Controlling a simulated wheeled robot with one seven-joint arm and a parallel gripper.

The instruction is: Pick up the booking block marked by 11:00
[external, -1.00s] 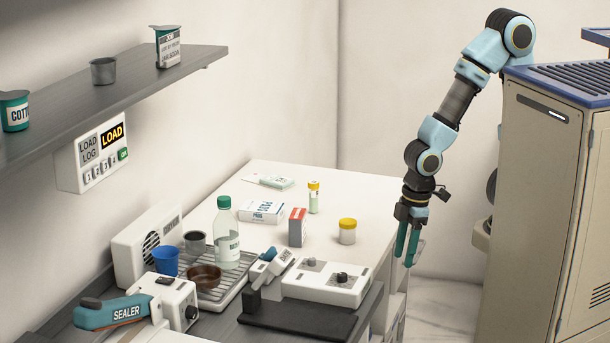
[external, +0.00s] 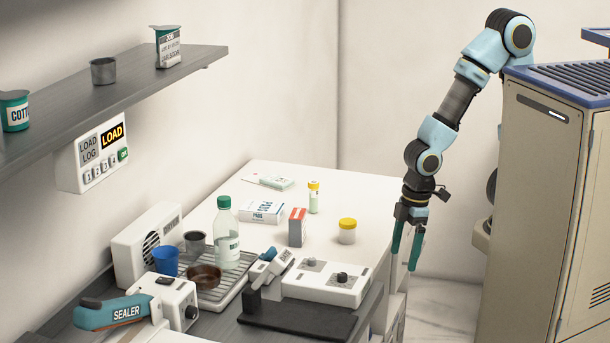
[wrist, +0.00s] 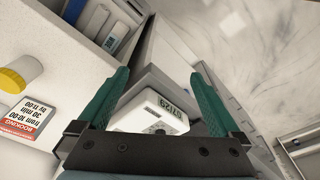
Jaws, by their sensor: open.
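My gripper (external: 404,258) hangs open and empty past the counter's right edge, fingers downward. Its two green fingers (wrist: 161,68) are spread apart in the wrist view.
The jar (external: 347,232) stands between the box and my gripper. A PEST carton (external: 262,212), a vial (external: 313,198) and a bottle (external: 226,235) are nearby. A tall beige cabinet (external: 535,200) stands right.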

